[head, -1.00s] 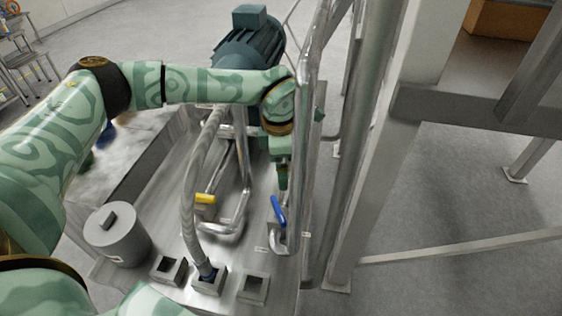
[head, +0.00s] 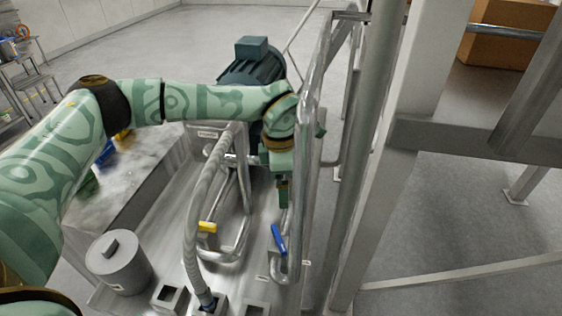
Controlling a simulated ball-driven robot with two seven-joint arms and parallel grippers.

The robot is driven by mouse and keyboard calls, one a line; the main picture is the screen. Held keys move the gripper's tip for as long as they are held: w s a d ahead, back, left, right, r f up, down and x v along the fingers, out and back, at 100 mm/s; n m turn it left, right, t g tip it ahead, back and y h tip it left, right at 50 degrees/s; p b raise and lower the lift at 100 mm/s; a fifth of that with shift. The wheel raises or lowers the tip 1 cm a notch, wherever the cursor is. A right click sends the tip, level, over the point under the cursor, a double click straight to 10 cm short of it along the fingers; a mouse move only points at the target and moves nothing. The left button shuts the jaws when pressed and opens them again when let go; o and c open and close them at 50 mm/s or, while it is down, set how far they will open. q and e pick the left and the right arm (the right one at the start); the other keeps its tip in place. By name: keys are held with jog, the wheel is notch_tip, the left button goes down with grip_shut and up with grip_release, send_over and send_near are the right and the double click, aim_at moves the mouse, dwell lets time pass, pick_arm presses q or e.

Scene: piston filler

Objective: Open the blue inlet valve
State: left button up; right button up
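The blue inlet valve handle (head: 278,239) is on a metal pipe near the right edge of the steel machine deck. It slants, its upper end leaning left. My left gripper (head: 283,205) points down just above and behind the handle, close beside the upright pipe. A small gap shows between its fingertips and the handle in the picture. Its fingers are seen edge-on, so whether they are open or shut is unclear. My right gripper is not in view.
A yellow valve handle (head: 207,227) is left of the blue one. A grey lidded canister (head: 119,264) and square sockets (head: 170,299) are at the front. Upright pipes (head: 310,130) crowd the right side.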

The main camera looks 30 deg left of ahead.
pick_arm(q)
notch_tip(320, 180, up, 16)
jog(key=b, duration=0.4)
jog(key=shift+s+a+f, duration=0.15)
jog(key=shift+s, duration=0.2)
